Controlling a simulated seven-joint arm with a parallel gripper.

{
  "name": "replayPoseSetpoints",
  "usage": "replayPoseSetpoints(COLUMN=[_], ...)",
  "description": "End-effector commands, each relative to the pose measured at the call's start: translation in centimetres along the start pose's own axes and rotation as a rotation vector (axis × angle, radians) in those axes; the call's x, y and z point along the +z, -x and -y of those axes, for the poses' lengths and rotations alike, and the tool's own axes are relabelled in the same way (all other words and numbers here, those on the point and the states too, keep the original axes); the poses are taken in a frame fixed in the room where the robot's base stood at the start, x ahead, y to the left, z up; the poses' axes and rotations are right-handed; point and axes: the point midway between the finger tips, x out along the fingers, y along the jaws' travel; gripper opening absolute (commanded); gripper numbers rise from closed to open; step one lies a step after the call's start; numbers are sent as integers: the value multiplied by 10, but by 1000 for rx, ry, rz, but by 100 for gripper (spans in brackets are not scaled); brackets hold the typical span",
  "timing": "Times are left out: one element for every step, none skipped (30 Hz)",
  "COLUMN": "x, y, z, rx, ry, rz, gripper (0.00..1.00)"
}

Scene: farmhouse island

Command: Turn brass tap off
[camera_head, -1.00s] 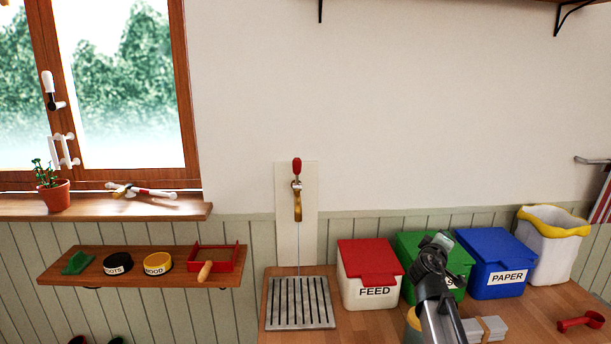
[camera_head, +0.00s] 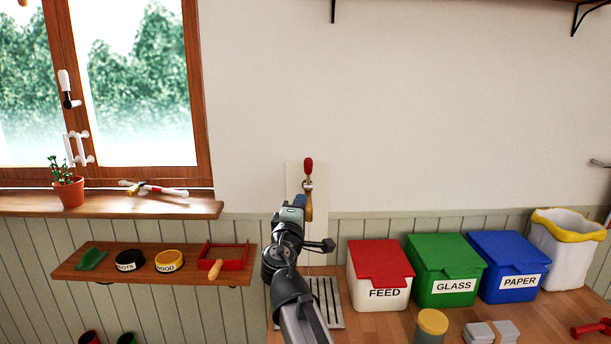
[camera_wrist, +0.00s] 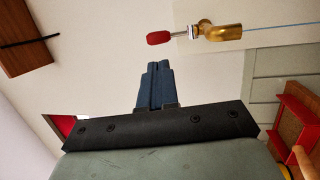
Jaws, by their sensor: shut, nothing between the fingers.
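The brass tap (camera_head: 309,203) is fixed to a pale board on the wall, with a red handle (camera_head: 308,168) standing up on top. In the wrist view the brass tap (camera_wrist: 221,32) lies sideways, its red handle (camera_wrist: 159,38) pointing left. A thin blue stream of water (camera_wrist: 290,22) runs from its spout. My gripper (camera_wrist: 157,68) is shut and empty, its fingertips apart from the handle in the wrist view. In the head view my gripper (camera_head: 299,202) is just left of the tap's lower part, and my arm hides part of the drip tray (camera_head: 328,300).
Red FEED (camera_head: 380,275), green GLASS (camera_head: 445,270) and blue PAPER (camera_head: 508,265) bins stand on the counter at right. A wooden shelf (camera_head: 152,270) with bowls and a red tray is at left. The wall above the tap is clear.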

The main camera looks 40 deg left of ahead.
Motion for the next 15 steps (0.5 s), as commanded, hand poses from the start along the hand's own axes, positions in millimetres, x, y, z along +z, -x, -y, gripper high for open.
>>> replayPoseSetpoints(x=[-6,-8,-10,-11,-11,-11,-11,-11,-11,-11,-12,-11,-11,-11,-12], y=[3,4,4,4,3,2,0,-2,-5,-7,-10,-15,-19,-23,-29], z=[-2,-3,-4,-4,-4,-5,-4,-4,-4,-4,-4,-4,-4,-4,-4], rx=[4,6,7,8,8,8,8,8,8,8,8,7,7,7,7], ry=[3,4,5,6,6,6,6,6,6,6,6,6,6,6,6], rz=[-8,-10,-12,-13,-13,-13,-13,-13,-12,-12,-12,-11,-11,-11,-11], gripper=[0,0,0,0,0,0,0,0,0,0,0,0,0,0,0])
